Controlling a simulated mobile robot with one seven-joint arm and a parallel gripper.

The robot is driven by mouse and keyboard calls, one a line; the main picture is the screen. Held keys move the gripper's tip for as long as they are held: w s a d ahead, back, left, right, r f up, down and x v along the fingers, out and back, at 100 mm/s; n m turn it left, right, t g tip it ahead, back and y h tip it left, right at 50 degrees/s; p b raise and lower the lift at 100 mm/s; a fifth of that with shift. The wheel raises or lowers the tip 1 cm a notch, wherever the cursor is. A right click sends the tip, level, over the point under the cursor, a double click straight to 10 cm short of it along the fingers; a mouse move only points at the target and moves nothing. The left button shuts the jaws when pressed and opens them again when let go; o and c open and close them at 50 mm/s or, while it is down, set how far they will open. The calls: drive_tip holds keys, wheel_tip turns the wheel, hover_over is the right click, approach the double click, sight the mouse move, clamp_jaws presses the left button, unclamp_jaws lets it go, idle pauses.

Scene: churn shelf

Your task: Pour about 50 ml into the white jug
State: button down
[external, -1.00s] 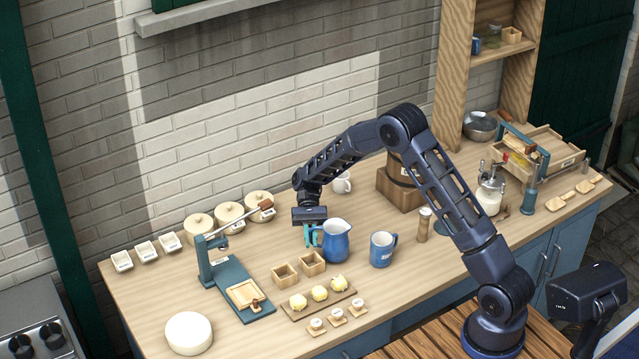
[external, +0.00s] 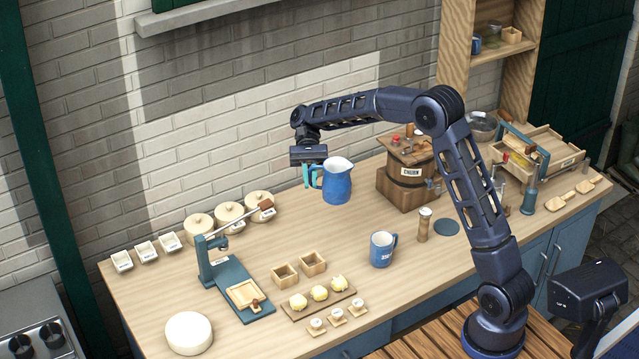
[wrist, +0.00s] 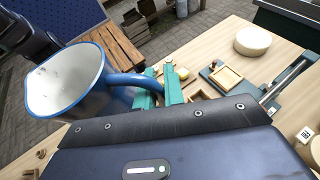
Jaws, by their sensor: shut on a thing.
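A blue jug with a white inside (external: 337,187) is held up clear of the worktop, nearly upright in the external view. My gripper (external: 308,176) is shut on its handle, on the jug's left side. In the wrist view the jug (wrist: 95,103) shows its pale inside and blue rim at the left, with the teal fingers (wrist: 159,90) at the handle. I cannot make out a liquid level. No white jug shows clearly now; the spot where a small white vessel stood earlier is behind the raised blue jug.
A wooden churn (external: 408,178) stands right of the jug. A blue mug (external: 382,249), a shaker (external: 424,225) and wooden boxes (external: 312,263) stand in front. A teal press (external: 233,278) and lidded pots (external: 230,216) are at left. Worktop below the jug is clear.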

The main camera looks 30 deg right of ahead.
drive_tip(key=r, duration=0.1)
drive_tip(key=w, duration=0.1)
drive_tip(key=r, duration=0.1)
drive_tip(key=shift+w+d+r+m+y, duration=0.2)
drive_tip(key=shift+d+r+m+y, duration=0.15)
drive_tip(key=shift+d+m+y, duration=0.05)
drive_tip(key=w+d+f+m+t+y, duration=0.35)
drive_tip(key=w+d+m+t, duration=0.35)
drive_tip(key=w+d, duration=0.25)
drive_tip(key=w+d+f+m+t+y, duration=0.3)
drive_tip(key=w+d+f+m+t, duration=0.25)
drive_tip(key=w+d+t, duration=0.35)
drive_tip(key=w+d+r+m+t+h, duration=0.3)
drive_tip(key=d+m, duration=0.2)
drive_tip(key=d, duration=0.5)
drive_tip(key=w+d+r+m+t+h, duration=0.3)
drive_tip(key=d+r+m+h, duration=0.1)
drive_tip(key=d, duration=0.6)
drive_tip(key=w+d+r+m+t+h, duration=0.3)
drive_tip(key=d+m, duration=0.2)
drive_tip(key=d, duration=0.5)
wheel_tip(320, 180, down, 11)
drive_tip(key=shift+s, duration=0.2)
drive_tip(key=shift+r+n, duration=0.1)
drive_tip(key=shift+n, duration=0.15)
drive_tip(key=shift+a+r, duration=0.15)
drive_tip(key=shift+a, duration=0.05)
